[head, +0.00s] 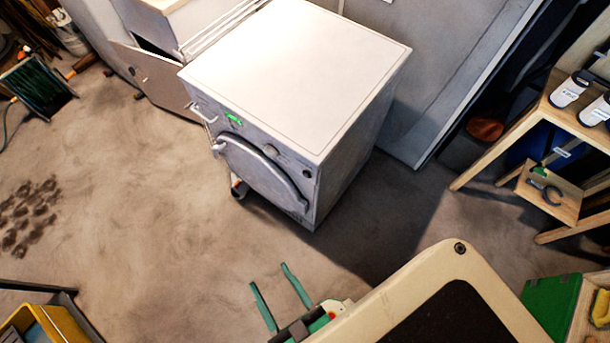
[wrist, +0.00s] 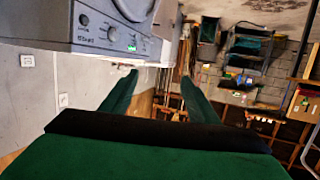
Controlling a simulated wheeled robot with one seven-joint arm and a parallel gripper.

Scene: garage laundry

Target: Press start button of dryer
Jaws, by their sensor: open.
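The dryer (head: 290,80) is a white front-loading machine standing on the concrete floor in the upper middle of the head view. Its front carries a control strip with a green display (head: 233,119), a knob (head: 270,150) and a round door (head: 262,175). The start button cannot be told apart from the other controls. My gripper (head: 268,284) is open and empty, with two green fingers apart, in front of the dryer and clear of it. In the wrist view the green fingers (wrist: 160,88) point past the control panel (wrist: 115,32), which appears upside down at the upper left.
A wooden shelf (head: 560,120) with white cups stands at the right. A yellow crate (head: 35,325) is at the lower left and a green box (head: 550,305) at the lower right. A small item lies at the dryer's front foot. Open floor lies left of the dryer.

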